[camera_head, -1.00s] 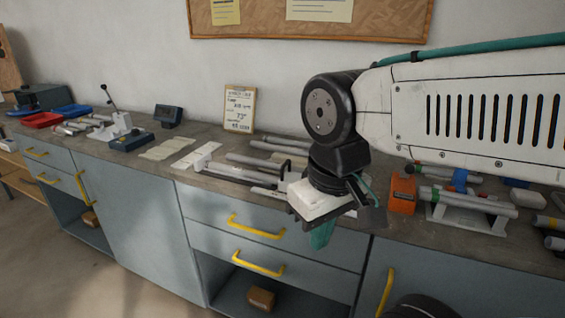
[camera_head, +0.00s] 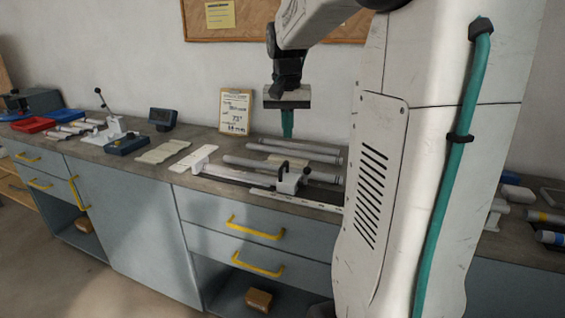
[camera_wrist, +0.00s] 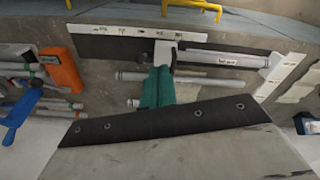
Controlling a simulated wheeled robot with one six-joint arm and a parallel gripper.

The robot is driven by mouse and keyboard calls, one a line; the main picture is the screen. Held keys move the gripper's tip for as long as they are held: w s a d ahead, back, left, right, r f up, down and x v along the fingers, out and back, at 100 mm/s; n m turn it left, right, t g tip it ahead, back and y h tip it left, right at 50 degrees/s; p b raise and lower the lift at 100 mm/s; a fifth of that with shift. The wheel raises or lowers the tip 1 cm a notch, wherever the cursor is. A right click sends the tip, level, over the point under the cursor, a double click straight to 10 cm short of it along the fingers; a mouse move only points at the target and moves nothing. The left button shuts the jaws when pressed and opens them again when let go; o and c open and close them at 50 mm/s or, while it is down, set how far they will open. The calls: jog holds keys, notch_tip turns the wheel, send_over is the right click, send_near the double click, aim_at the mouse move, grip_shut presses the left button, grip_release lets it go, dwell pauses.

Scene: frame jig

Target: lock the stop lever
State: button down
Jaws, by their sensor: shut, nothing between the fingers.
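The stop (camera_head: 291,184) is a small pale block on the dark rail of the jig. A black hooked lever (camera_head: 283,169) stands up at its left side. I cannot tell from its pose whether it is locked. My gripper (camera_head: 287,124) has teal fingers, pointing down and shut with nothing between them. It hangs well above the bench, above the tubes behind the stop. In the wrist view the fingers (camera_wrist: 157,88) overlap the lower part of the stop (camera_wrist: 165,51), and the lever is not clear there.
The jig has a white end plate (camera_head: 194,159) at its left and a white scale strip (camera_wrist: 120,31) along the front. Grey tubes (camera_head: 262,164) lie behind the rail. An orange box (camera_wrist: 62,70) lies to the side. A clipboard (camera_head: 234,110) leans on the wall.

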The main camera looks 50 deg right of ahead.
jog(key=w+d+f+m, duration=0.1)
jog(key=d+f+m, duration=0.15)
jog(key=d, duration=0.85)
jog(key=shift+s+a+f, duration=0.25)
jog(key=shift+a+f, duration=0.2)
jog(key=shift+f, duration=1.35)
jog(key=shift+s+a+f, duration=0.3)
jog(key=shift+a+f, duration=0.1)
jog(key=shift+f, duration=1.35)
jog(key=shift+s+a+f, duration=0.25)
jog(key=shift+a+f, duration=0.2)
jog(key=shift+f, duration=1.35)
